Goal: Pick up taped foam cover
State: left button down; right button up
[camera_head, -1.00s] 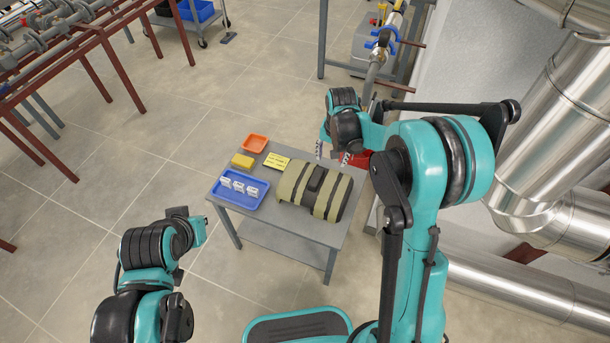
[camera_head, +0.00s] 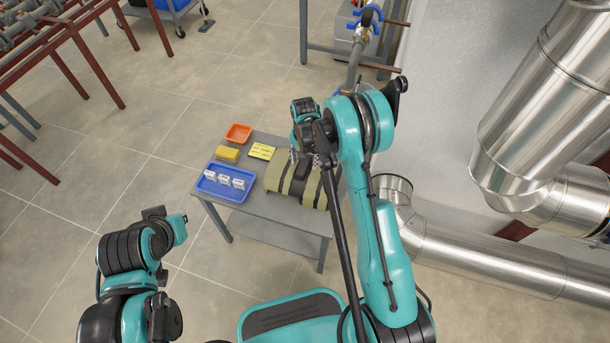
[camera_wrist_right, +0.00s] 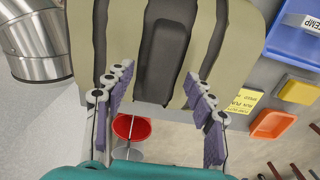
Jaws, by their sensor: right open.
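The foam cover (camera_head: 278,178) is an olive half-round block with dark bands and a black raised strip on top. It lies on a small grey table (camera_head: 262,224); the right arm partly hides it in the head view. In the right wrist view the cover (camera_wrist_right: 204,30) fills the upper middle, with its black strip running between the finger lines. My right gripper (camera_wrist_right: 158,80) is open, its two purple-padded fingers spread either side of the strip. Contact with the cover cannot be told. My left arm is folded at the lower left; its fingers do not show.
A blue tray (camera_head: 207,190) with white labelled blocks, a yellow block (camera_head: 228,154), an orange bin (camera_head: 238,133) and a yellow note (camera_head: 262,151) share the table. A red bucket (camera_wrist_right: 131,127) stands nearby. Shiny pipes (camera_head: 480,255) run along the right.

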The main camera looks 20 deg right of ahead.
jog(key=shift+f, duration=0.4)
jog(key=shift+r, duration=0.1)
grip_shut()
jog(key=shift+r, duration=0.15)
